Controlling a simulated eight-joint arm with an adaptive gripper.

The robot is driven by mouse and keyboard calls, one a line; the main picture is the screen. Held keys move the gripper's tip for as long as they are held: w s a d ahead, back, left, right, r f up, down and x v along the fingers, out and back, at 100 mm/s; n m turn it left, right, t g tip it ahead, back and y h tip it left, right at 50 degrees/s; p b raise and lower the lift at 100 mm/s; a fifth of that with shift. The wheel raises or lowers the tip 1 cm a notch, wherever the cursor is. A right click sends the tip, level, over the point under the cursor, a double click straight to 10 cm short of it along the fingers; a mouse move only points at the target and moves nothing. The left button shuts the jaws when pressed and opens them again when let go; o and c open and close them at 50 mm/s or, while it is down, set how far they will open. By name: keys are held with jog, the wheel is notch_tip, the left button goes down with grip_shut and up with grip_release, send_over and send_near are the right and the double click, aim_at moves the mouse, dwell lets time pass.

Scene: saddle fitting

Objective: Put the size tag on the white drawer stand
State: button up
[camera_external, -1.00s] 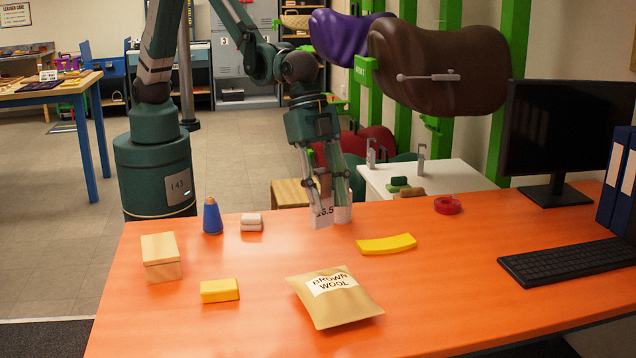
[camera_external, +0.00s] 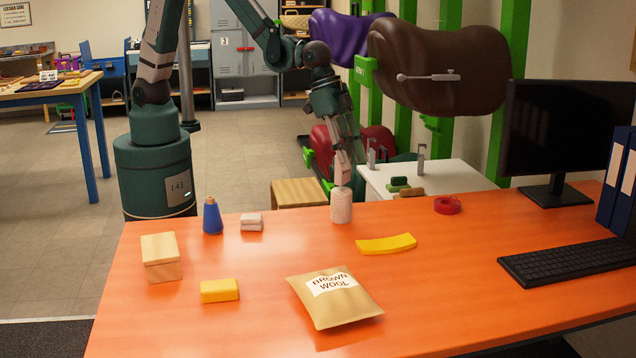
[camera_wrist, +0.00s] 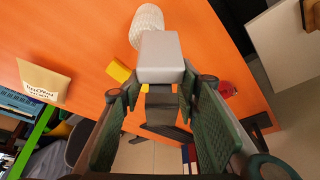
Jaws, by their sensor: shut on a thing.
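My gripper (camera_external: 345,176) is shut on the size tag, behind the far edge of the orange table, with its lower end behind or next to a white textured cylinder. In the wrist view the tag shows as a plain pale grey block (camera_wrist: 162,56) between my fingertips (camera_wrist: 160,92); its number is not visible there. I cannot clearly make out the tag in the external view. The white drawer stand (camera_external: 448,179) is to the right of my gripper, past the table's far edge. In the wrist view its white top (camera_wrist: 286,46) is at the upper right.
The white cylinder (camera_external: 341,207) stands at the table's far edge. Upright grey fittings (camera_external: 421,160) and green and brown pieces (camera_external: 399,184) are on the stand's top. A red ring (camera_external: 447,205), yellow strip (camera_external: 386,244) and brown wool packet (camera_external: 335,298) lie on the orange table (camera_external: 450,290).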

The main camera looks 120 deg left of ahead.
jog(key=s+a+f+b, duration=0.1)
jog(key=s+a+f, duration=0.2)
jog(key=a, duration=0.8)
jog(key=s+a+f+b, duration=0.1)
jog(key=s+a+f, duration=0.25)
jog(key=a, duration=0.65)
jog(key=s+a+f, duration=0.2)
jog(key=s+a, duration=0.2)
jog(key=a, duration=0.7)
jog(key=s+a+f+b, duration=0.1)
jog(key=s+a+f, duration=0.4)
jog(key=s+a, duration=0.7)
jog(key=s+a+f+b, duration=0.2)
jog(key=s+a+f, duration=0.2)
jog(key=s+a, duration=0.7)
jog(key=w+a+r+m, duration=0.1)
jog(key=w+a+m, duration=0.1)
jog(key=w+a, duration=0.3)
jog(key=w+a+r+m+h, duration=0.1)
jog(key=w+a, duration=0.3)
jog(key=w, duration=0.6)
jog(key=shift+w+a+m+h+p, duration=0.2)
jog(key=shift+a+m+h+p, duration=0.15)
jog(key=shift+m, duration=0.35)
notch_tip(320, 180, down, 6)
jog(key=b, duration=0.1)
jog(key=shift+b, duration=0.3)
